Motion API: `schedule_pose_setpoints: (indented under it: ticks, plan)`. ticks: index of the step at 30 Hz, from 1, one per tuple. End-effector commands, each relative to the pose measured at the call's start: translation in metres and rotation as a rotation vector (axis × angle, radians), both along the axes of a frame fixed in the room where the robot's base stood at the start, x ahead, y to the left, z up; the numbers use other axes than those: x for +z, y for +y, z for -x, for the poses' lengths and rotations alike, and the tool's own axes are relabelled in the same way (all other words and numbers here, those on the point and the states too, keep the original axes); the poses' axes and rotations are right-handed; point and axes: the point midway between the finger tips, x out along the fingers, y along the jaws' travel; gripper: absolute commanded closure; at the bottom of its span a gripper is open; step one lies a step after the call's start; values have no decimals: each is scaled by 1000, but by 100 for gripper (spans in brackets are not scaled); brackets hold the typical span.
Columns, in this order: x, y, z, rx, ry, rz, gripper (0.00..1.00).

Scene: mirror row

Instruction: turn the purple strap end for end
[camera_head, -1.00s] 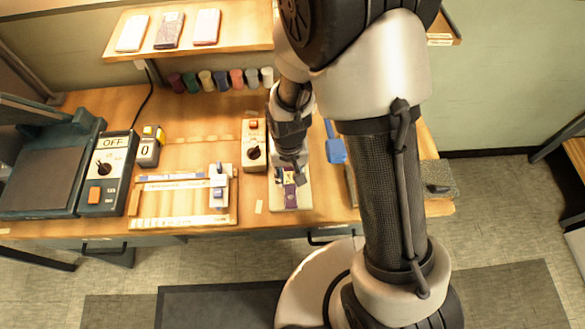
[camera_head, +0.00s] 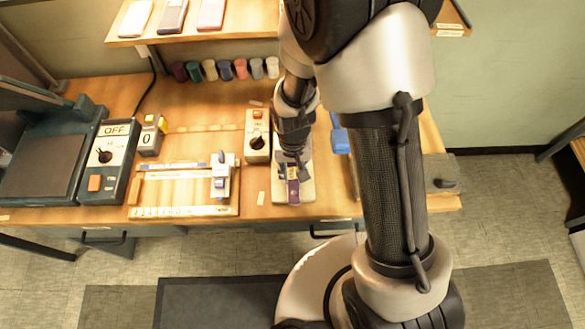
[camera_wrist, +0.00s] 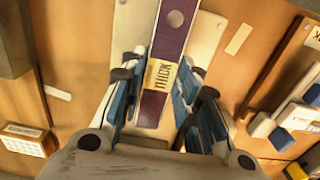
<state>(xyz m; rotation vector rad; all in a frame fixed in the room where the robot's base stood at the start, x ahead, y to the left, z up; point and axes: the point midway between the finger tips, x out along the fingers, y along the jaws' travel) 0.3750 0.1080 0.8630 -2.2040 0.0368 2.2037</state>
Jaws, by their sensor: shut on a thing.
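The purple strap (camera_wrist: 174,35) has a pale round spot near its far end and a tan lettered label across it; the lettering is hard to read. My gripper (camera_wrist: 165,82) has its blue-padded fingers on either side of the strap at the label and is shut on it. In the head view the strap (camera_head: 293,189) shows below my gripper (camera_head: 292,160), over a pale plate (camera_head: 308,190) near the bench's front edge. I cannot tell whether the strap touches the plate. The part of the strap under my gripper is hidden in the head view.
A switch box (camera_head: 257,140) stands just left of the plate. Further left are a wooden frame with a clamp (camera_head: 220,180) and a control box marked OFF (camera_head: 105,160). A blue object (camera_head: 340,141) lies to the right. Several coloured spools (camera_head: 225,70) line the back.

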Motion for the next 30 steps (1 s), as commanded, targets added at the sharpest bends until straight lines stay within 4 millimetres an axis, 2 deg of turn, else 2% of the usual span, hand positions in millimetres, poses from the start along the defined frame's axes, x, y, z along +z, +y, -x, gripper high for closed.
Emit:
schedule_pose_setpoints:
  ticks: [14,15,24,30]
  plan:
    - [-11,0,0,0,0,0,99]
    - [-10,0,0,0,0,0,68]
    - [-9,0,0,0,0,0,48]
    - [-9,0,0,0,0,0,47]
